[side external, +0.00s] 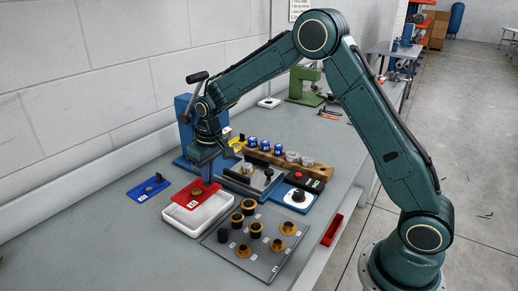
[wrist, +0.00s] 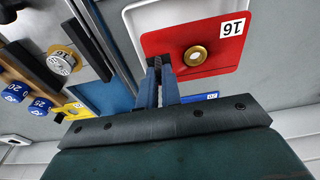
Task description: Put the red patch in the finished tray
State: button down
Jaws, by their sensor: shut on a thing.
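The red patch (side external: 183,196) is a flat plate with a white number label and a brass ring on it. In the wrist view the red patch (wrist: 222,58) lies just beyond my fingertips. My gripper (side external: 208,178) is shut on the red patch, at its near edge in the wrist view, where the fingertips (wrist: 158,66) meet it. The patch is over the white tray (side external: 196,227), whose rim also shows in the wrist view (wrist: 132,18). I cannot tell whether the patch touches the tray.
A blue patch (side external: 138,194) lies left of the tray. A grey board (side external: 258,266) with several brass rings stands in front, right of the tray. A wooden rack (side external: 318,172), a blue-based fixture and a control box with a red button (side external: 298,175) stand behind.

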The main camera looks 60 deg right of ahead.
aim_at(210, 184)
jog(key=shift+f, duration=2.65)
jog(key=shift+f, duration=0.65)
jog(key=c, duration=1.5)
grip_release()
notch_tip(210, 184, up, 14)
jog(key=s, duration=0.2)
jog(key=shift+f, duration=0.15)
